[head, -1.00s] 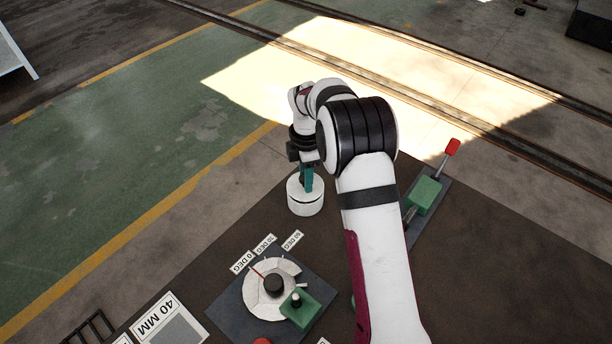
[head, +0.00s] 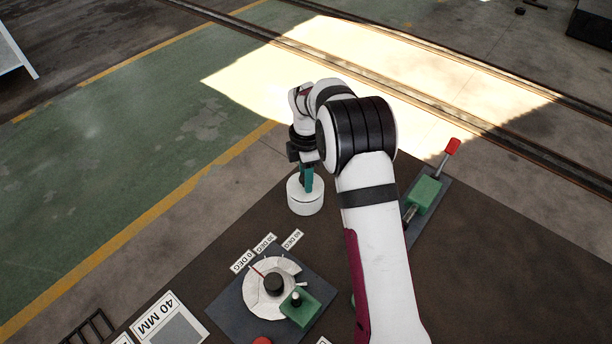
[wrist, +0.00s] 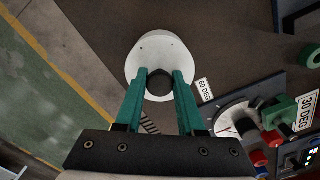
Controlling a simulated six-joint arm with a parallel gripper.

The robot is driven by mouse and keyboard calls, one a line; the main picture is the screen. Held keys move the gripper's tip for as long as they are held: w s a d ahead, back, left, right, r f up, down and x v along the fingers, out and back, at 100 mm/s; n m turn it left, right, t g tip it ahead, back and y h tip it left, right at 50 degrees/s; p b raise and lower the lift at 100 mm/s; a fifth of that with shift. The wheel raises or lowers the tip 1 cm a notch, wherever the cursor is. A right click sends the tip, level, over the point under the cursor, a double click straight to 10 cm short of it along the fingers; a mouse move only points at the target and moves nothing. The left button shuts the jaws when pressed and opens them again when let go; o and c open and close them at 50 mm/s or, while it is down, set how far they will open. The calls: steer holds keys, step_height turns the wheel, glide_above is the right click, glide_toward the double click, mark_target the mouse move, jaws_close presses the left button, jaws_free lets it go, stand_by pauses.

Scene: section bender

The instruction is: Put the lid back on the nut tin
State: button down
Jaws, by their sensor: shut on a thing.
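The nut tin (head: 306,206) is a white round tin standing upright near the table's far edge. Its white lid (head: 300,183) sits on top of it, with a thin dark seam between them in the head view. In the wrist view the lid (wrist: 158,55) is a white disc with a dark knob (wrist: 159,82). My gripper (head: 307,180) points down over the tin, its green fingers shut on the lid's knob; the fingers also show in the wrist view (wrist: 159,84). The inside of the tin is hidden by the lid.
A bending dial (head: 258,283) with degree labels stands in front of the tin. A green clamp with a red-handled lever (head: 424,194) is to the right. A 40 MM tray (head: 172,325) is at the front left. Dark tabletop (head: 480,250) is clear at right.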

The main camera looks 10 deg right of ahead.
jaws_free()
steer(key=shift+r, duration=3.5)
jaws_close()
steer(key=shift+f, duration=0.2)
steer(key=shift+f, duration=2.25)
